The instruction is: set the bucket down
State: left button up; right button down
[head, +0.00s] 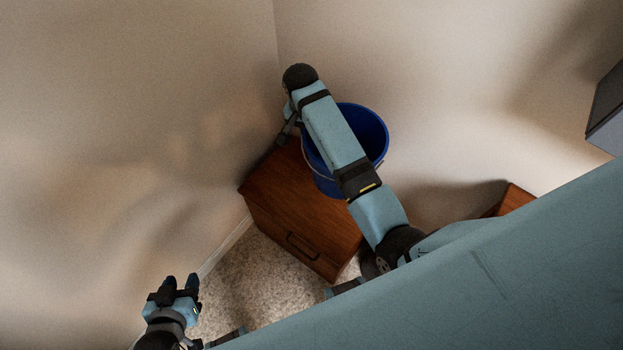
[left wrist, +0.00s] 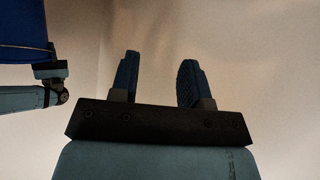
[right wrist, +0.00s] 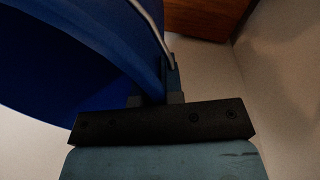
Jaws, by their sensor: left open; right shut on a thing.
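The blue bucket (head: 372,130) appears upright over the back right part of the brown wooden cabinet (head: 283,188) in the head view. I cannot tell whether its base touches the cabinet top. My right arm crosses over the bucket and hides part of it. My right gripper (head: 288,130) is at the bucket's left side. In the right wrist view this gripper (right wrist: 168,72) is shut on the bucket (right wrist: 70,45) at its rim, beside the wire handle. My left gripper (head: 180,282) is open and empty at the lower left, apart from the bucket. The bucket's edge (left wrist: 22,28) shows in the left wrist view.
Beige walls meet in a corner behind the cabinet. A drawer handle (head: 301,246) is on the cabinet's front. Another brown wooden piece (head: 514,198) stands to the right, and a grey box-like unit (head: 607,115) is at the right edge. Speckled floor (head: 262,285) lies in front.

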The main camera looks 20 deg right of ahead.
pick_arm(q)
jog(key=f+b, duration=0.2)
jog(key=b, duration=0.1)
jog(key=shift+d, duration=0.15)
pick_arm(e)
notch_tip(320, 180, down, 19)
jog(key=shift+f, duration=0.15)
jog(key=shift+s+f, duration=0.1)
jog(key=shift+s, duration=0.05)
jog(key=c, duration=1.5)
grip_release()
pick_arm(q)
jog(key=shift+f, duration=0.1)
pick_arm(e)
jog(key=shift+o, duration=1.2)
pick_arm(q)
jog(key=shift+a+r+p, duration=0.25)
jog(key=shift+r+p, duration=0.35)
jog(key=shift+p, duration=0.3)
pick_arm(e)
notch_tip(320, 180, up, 12)
jog(key=w+a, duration=0.1)
